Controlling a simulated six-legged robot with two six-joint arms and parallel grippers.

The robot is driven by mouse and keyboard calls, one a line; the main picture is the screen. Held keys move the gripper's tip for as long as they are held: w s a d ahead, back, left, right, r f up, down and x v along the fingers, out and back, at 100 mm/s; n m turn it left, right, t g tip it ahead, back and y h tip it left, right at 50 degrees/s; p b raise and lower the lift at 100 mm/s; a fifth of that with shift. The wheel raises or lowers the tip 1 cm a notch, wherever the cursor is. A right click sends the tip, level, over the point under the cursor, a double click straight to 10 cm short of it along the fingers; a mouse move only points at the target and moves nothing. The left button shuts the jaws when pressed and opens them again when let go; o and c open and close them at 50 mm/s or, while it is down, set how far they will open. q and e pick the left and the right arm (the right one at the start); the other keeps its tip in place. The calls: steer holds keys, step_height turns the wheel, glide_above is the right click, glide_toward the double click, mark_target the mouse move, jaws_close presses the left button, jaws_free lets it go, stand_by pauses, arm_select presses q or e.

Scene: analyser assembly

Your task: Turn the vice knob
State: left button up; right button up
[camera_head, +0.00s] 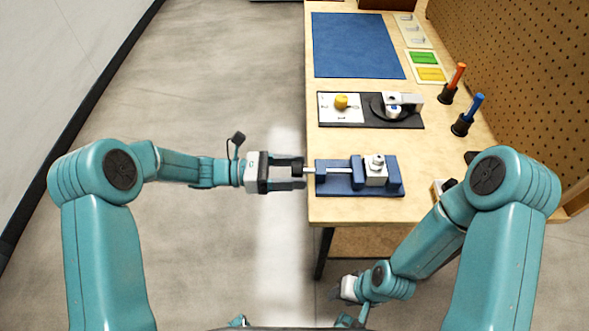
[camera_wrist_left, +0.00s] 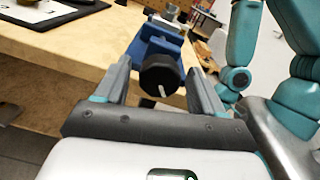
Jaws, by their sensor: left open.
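The blue vice (camera_head: 340,187) sits at the near left edge of the wooden bench, with a metal block (camera_head: 376,170) between its jaws. Its screw runs left to a black vice knob (camera_head: 297,168) that sticks out past the bench edge. My left gripper (camera_head: 292,171) is open, with its fingers on either side of the knob. In the left wrist view the round black knob (camera_wrist_left: 160,75), with a white mark on its face, sits between the two open fingers (camera_wrist_left: 160,95). I cannot tell if they touch it. My right gripper (camera_head: 345,290) is low in front of the bench; its fingers are not clear.
Behind the vice is a black plate (camera_head: 362,122) with a yellow knob and a metal clamp. A blue mat (camera_head: 357,45) lies farther back. Orange and blue-handled tools (camera_head: 466,115) stand at the right by the pegboard (camera_head: 510,80). The floor left of the bench is clear.

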arm_select(q)
steer(key=shift+d, duration=0.3)
steer(key=c, duration=1)
steer(key=shift+c, duration=0.2)
